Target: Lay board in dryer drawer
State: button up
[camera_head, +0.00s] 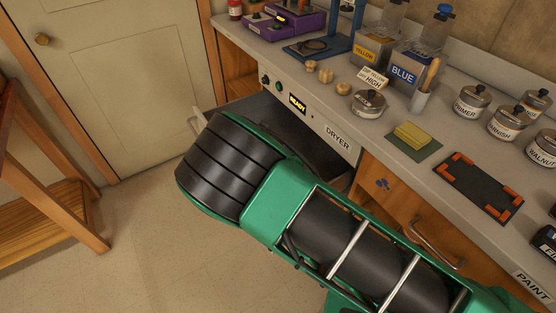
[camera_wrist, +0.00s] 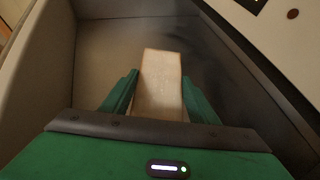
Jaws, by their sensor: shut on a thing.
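In the wrist view, my gripper (camera_wrist: 160,100) has its two green fingers shut on the board (camera_wrist: 161,75), a pale wooden rectangle. The board points away from my wrist, over or in the dryer drawer (camera_wrist: 110,45); I cannot tell if it touches the drawer floor. In the head view, the drawer (camera_head: 268,107) is pulled out of the counter front beneath the READY display and DRYER label. My green and black arm covers much of the drawer there, and hides the gripper and board.
The counter holds blue and yellow dispensers (camera_head: 402,76), a lidded tin (camera_head: 368,103), a yellow sponge (camera_head: 411,135) on a green pad, a black tray (camera_head: 478,186) with orange corners and several paint tins (camera_head: 471,101). A wooden stand (camera_head: 50,205) is at left. The floor (camera_head: 140,255) between is clear.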

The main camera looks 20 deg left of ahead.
jog(key=shift+f, duration=2.45)
jog(key=shift+f, duration=0.1)
jog(key=o, duration=1.1)
jog(key=v, duration=1.2)
jog(key=shift+s, duration=0.1)
